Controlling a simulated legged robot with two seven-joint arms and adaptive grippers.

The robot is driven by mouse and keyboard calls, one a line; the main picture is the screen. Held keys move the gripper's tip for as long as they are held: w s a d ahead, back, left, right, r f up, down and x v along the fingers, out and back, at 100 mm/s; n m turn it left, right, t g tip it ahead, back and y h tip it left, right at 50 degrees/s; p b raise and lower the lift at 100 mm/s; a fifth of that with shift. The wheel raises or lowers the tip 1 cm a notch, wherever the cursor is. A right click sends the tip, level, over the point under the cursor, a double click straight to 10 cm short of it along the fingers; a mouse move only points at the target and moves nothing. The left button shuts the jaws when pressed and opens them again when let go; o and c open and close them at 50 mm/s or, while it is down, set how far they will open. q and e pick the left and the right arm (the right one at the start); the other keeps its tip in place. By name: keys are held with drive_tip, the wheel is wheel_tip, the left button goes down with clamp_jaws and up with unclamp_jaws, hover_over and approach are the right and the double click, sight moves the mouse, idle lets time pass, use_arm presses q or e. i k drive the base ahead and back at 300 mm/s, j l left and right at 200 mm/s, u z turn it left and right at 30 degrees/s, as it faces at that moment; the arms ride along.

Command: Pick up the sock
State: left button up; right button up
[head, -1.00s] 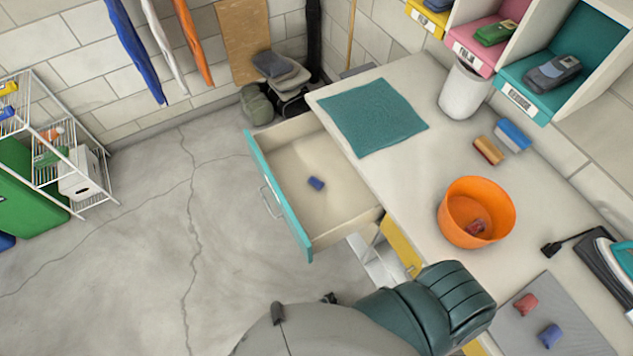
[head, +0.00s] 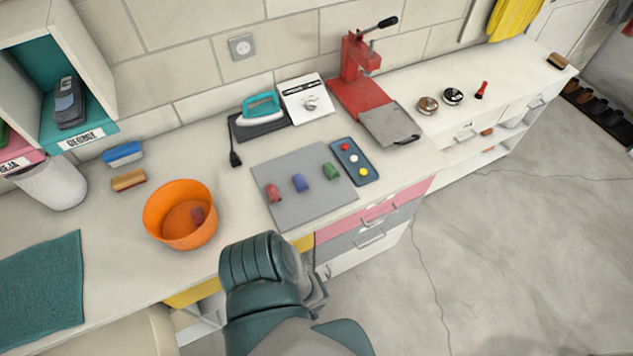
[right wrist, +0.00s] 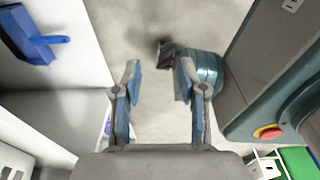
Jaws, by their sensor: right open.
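Another red bundle (head: 197,215) is inside the orange bowl (head: 160,232). My right gripper (right wrist: 158,80) is open and empty in the right wrist view, above grey floor, with no sock between its fingers. In the head view my arm hides part of the counter's front edge. My left gripper is not in view.
A tray with coloured round pieces (head: 355,162), an iron (head: 262,110) and a red press (head: 360,85) stand behind and right of the mat. A brush (head: 124,154) and a white bin (head: 52,186) are at left. Open floor lies at right.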

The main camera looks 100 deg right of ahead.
sight(298, 179)
drive_tip(key=z, duration=3.4)
